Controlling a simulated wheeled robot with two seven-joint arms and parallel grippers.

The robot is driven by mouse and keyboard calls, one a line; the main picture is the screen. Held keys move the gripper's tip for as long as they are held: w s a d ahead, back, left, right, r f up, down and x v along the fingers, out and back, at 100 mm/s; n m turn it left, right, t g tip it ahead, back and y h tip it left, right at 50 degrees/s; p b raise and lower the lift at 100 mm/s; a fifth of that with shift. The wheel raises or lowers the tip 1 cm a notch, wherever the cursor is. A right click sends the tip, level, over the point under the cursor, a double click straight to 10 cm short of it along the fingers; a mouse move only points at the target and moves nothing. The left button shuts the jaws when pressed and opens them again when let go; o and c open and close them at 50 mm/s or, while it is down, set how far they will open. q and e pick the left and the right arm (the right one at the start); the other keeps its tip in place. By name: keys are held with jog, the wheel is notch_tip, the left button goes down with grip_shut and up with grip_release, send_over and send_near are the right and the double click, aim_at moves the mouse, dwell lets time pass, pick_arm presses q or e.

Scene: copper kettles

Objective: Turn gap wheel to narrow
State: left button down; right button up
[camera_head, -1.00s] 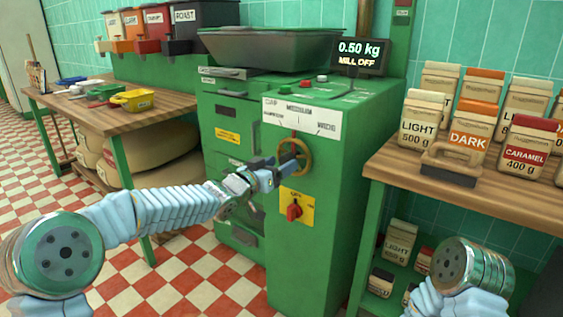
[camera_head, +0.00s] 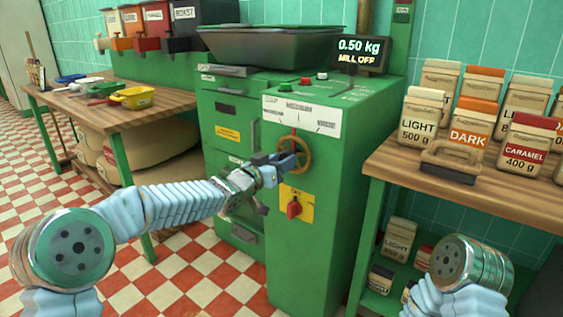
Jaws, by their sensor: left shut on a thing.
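The gap wheel (camera_head: 307,151) is a brass-coloured ring on the front of the green mill (camera_head: 312,235). It sits below a white scale plate (camera_head: 318,119) whose small lettering is hard to read. A thin red pointer (camera_head: 293,132) shows between plate and wheel. My left gripper (camera_head: 288,160) is shut on the wheel at its left side and hides part of the rim. My right arm shows at the lower right, but its gripper is out of view.
A red switch on a yellow plate (camera_head: 294,207) lies just below the wheel. A display (camera_head: 358,52) reads 0.50 kg, MILL OFF. A wooden shelf with coffee bags (camera_head: 421,118) stands right; a wooden table (camera_head: 150,113) with scoops stands left.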

pick_arm(q)
jog(key=shift+f+n+p, duration=0.1)
jog(key=shift+n+p, duration=0.45)
jog(key=shift+n, duration=3.35)
jog(key=c, duration=0.6)
grip_release()
jog(key=shift+a, duration=0.15)
